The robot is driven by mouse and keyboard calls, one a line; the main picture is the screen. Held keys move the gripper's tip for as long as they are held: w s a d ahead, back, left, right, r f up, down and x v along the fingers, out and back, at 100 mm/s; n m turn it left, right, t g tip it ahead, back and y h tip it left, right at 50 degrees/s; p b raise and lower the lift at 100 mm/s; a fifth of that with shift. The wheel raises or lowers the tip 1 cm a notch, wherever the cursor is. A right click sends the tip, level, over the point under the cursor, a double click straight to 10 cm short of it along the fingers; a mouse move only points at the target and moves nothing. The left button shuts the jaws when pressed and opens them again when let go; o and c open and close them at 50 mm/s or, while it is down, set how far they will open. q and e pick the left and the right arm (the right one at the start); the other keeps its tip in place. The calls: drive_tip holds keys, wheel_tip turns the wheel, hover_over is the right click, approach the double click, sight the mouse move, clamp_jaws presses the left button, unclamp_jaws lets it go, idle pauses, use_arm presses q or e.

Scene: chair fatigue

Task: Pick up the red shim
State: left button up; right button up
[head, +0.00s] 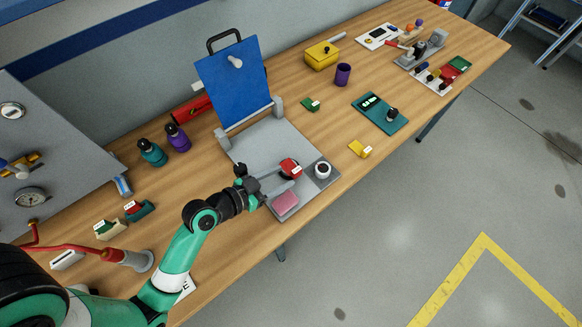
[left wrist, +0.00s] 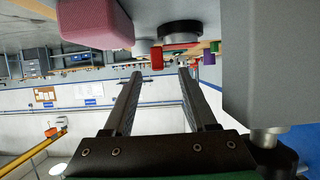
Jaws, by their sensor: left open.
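A red shim (head: 290,166) with a white label lies on the grey base plate (head: 258,148) of the blue-backed fixture. My left gripper (head: 280,180) reaches in from the left, open, with its fingers low over the plate and pointing toward the shim. In the left wrist view, which appears upside down, the red shim (left wrist: 157,58) shows just past the tips of the two open fingers (left wrist: 161,73). The fingers do not appear closed on it, and whether they touch it is unclear. My right gripper is not in view.
A pink block (head: 286,203) and a dark round piece with a white top (head: 322,170) stand close to the fingers. The blue upright panel (head: 234,85) rises behind. Yellow (head: 360,148) and green (head: 311,104) labelled pieces lie on the wooden bench.

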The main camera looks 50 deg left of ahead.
sight(292, 173)
use_arm(q)
drive_tip(key=x, duration=0.5)
drive_tip(key=shift+d+r+b, duration=0.1)
drive_tip(key=shift+d+b, duration=0.1)
drive_tip(key=shift+b, duration=0.15)
clamp_jaws()
